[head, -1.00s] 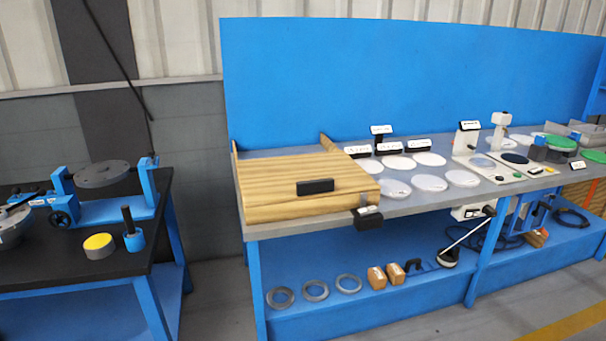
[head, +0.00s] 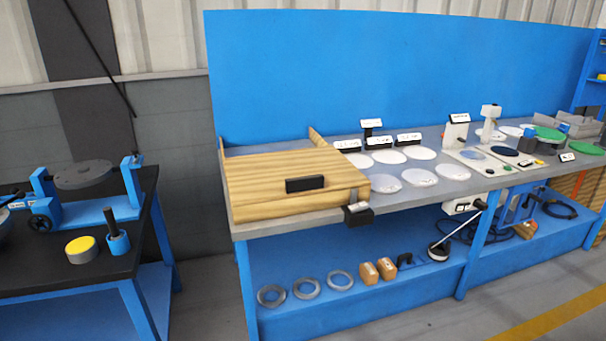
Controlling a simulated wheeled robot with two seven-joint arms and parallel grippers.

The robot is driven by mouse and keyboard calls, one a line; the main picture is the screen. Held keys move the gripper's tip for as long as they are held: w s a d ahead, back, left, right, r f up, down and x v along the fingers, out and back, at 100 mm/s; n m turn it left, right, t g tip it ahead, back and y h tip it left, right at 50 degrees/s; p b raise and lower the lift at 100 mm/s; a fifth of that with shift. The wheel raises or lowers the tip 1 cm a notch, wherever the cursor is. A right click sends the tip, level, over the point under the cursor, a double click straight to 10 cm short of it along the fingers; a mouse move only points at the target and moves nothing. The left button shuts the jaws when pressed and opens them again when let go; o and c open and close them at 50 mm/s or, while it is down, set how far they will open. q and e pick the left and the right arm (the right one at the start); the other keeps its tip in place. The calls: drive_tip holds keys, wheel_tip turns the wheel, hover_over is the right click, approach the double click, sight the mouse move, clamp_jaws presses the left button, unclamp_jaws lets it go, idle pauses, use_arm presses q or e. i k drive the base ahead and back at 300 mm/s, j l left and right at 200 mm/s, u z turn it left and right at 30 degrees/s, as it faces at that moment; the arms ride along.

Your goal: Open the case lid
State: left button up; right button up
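The wooden case (head: 270,202) sits at the left end of the grey bench top. Its light wood lid (head: 262,172) lies closed, with a black handle (head: 305,184) on it near the front edge. Neither of my grippers is in the head view, and nothing is touching the case.
The grey bench (head: 430,184) carries several white discs (head: 420,178) right of the case, with devices further right. A blue panel (head: 380,75) stands behind. A small black block (head: 357,214) is at the front edge beside the case. A black table (head: 110,245) stands left; floor lies between.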

sight(260, 177)
drive_tip(key=i, duration=1.35)
drive_tip(key=z, duration=1.15)
